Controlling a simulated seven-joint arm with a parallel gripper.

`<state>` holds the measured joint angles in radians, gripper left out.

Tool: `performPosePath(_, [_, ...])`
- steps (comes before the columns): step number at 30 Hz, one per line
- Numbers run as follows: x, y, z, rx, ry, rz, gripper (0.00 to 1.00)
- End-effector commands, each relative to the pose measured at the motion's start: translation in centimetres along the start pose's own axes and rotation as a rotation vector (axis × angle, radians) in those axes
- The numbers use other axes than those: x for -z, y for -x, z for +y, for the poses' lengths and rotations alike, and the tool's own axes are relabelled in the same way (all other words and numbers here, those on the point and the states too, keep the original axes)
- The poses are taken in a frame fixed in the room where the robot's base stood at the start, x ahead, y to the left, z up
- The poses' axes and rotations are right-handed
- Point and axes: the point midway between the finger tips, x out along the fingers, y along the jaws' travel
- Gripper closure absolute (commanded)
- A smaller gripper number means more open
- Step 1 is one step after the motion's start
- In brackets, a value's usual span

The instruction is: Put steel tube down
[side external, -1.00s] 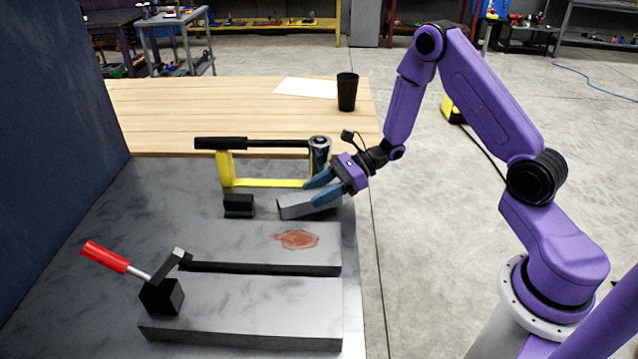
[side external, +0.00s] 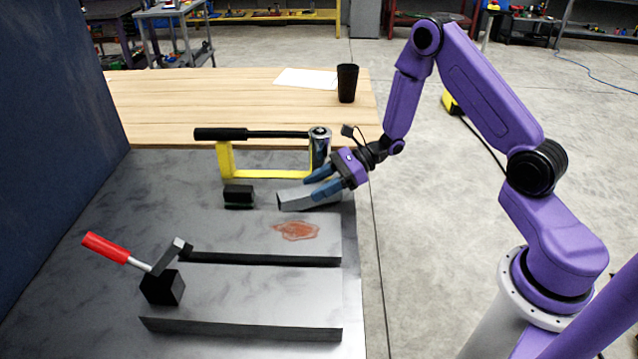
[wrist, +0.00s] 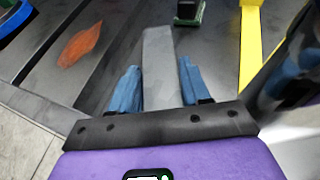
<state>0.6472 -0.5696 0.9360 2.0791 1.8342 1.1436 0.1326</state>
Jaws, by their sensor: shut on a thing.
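The steel tube (side external: 296,199) is a short grey square-section piece, seen low over the dark metal table behind the slotted plate. My gripper (side external: 320,182) has blue fingers, one on each side of the tube, and is shut on it. In the wrist view the tube (wrist: 162,65) runs forward from between the fingers (wrist: 156,90). Whether the tube's underside touches the surface cannot be told.
A yellow frame (side external: 265,174) with a black-handled tool stands just behind the tube. A small black-and-green block (side external: 238,196) is to its left. The slotted plate (side external: 240,300) bears a rust-red stain (side external: 297,230). A red-handled clamp (side external: 105,247) stands front left. A black cup (side external: 347,83) is farther back.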

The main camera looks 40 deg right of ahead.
Motion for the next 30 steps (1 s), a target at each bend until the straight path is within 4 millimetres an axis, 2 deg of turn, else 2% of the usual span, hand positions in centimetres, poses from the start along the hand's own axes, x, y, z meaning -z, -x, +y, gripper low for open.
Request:
performPosePath(11, [0.4,-0.2,-0.1,0.001,0.003,-0.004,1.0])
performPosePath(12, [0.4,-0.2,-0.1,0.001,0.003,-0.004,0.47])
performPosePath(14, [0.4,-0.2,-0.1,0.001,0.003,-0.004,0.27])
performPosePath(15, [0.4,-0.2,-0.1,0.001,0.003,-0.003,0.24])
performPosePath(25, [0.6,0.1,0.0,0.0,0.0,0.001,0.24])
performPosePath(30, [0.6,2.0,-0.1,0.004,-0.001,0.001,0.24])
